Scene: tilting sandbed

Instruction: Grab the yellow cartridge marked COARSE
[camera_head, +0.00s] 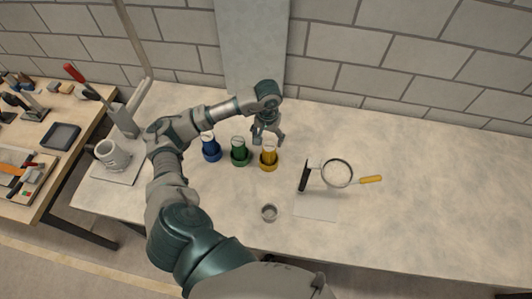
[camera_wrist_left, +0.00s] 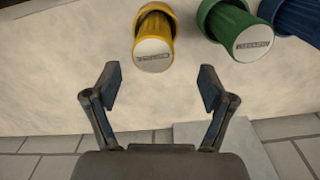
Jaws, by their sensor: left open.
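The yellow cartridge (camera_head: 268,156) stands upright in a yellow ring-like base on the table, rightmost of a row of three. In the left wrist view its pale, labelled top (camera_wrist_left: 153,54) faces me, but the lettering is too small to read. My left gripper (camera_head: 267,135) is open and empty, just behind the yellow cartridge and apart from it. In the left wrist view the open fingers (camera_wrist_left: 158,88) point toward the cartridge, which lies just beyond their tips. My right gripper is not in view.
A green cartridge (camera_head: 240,153) and a blue cartridge (camera_head: 211,149) stand left of the yellow one. The table's right side is clear.

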